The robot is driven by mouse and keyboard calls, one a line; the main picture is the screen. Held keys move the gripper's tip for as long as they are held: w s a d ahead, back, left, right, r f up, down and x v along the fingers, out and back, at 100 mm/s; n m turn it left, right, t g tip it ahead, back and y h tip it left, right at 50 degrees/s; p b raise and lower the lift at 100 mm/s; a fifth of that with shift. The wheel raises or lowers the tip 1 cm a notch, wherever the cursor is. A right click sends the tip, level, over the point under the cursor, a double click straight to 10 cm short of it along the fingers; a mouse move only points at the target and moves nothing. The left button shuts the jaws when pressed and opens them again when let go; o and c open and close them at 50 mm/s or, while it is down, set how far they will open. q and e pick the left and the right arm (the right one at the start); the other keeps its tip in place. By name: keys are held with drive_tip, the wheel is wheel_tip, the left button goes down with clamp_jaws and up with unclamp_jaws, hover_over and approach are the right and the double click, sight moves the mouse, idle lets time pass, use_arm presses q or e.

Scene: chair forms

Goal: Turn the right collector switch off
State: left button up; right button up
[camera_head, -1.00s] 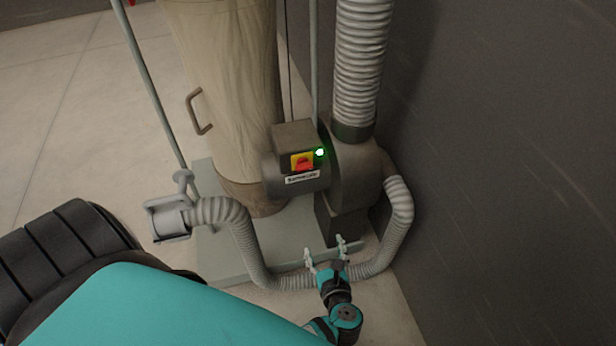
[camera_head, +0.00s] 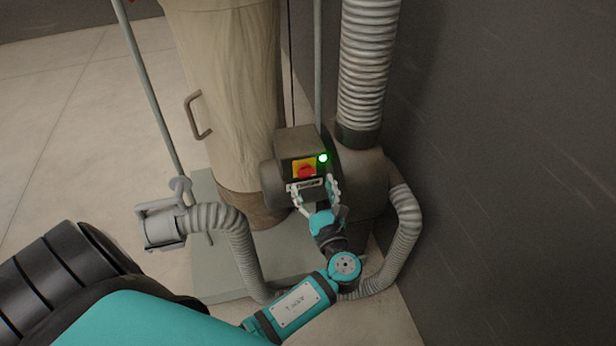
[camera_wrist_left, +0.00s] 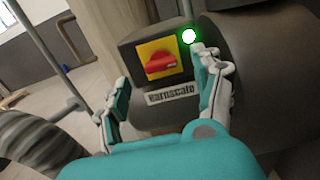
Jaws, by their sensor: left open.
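The collector switch is a red rotary knob (camera_head: 305,171) on a yellow plate, set in the front of a dark box on the collector's motor (camera_head: 350,175). A green light (camera_head: 323,158) glows at its upper right. In the left wrist view the red knob (camera_wrist_left: 161,64) lies roughly level, between and beyond my fingertips. My left gripper (camera_head: 314,190) is open and empty, just below and in front of the switch, with its fingers pointing up at it. In the left wrist view the right finger's tip is close below the green light (camera_wrist_left: 189,36). I cannot see contact with the knob. My right gripper is not in view.
A ribbed hose (camera_head: 362,75) rises from the motor, and another hose (camera_head: 408,225) curves down on the right. A tall beige bag (camera_head: 232,90) stands left of the switch. A dark wall (camera_head: 510,150) closes off the right. Open floor (camera_head: 65,120) lies at the left.

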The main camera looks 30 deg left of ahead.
sight(308, 175)
use_arm(q)
drive_tip(key=x, duration=0.5)
use_arm(e)
drive_tip(key=shift+v, duration=0.95)
use_arm(q)
drive_tip(key=c, duration=1.2)
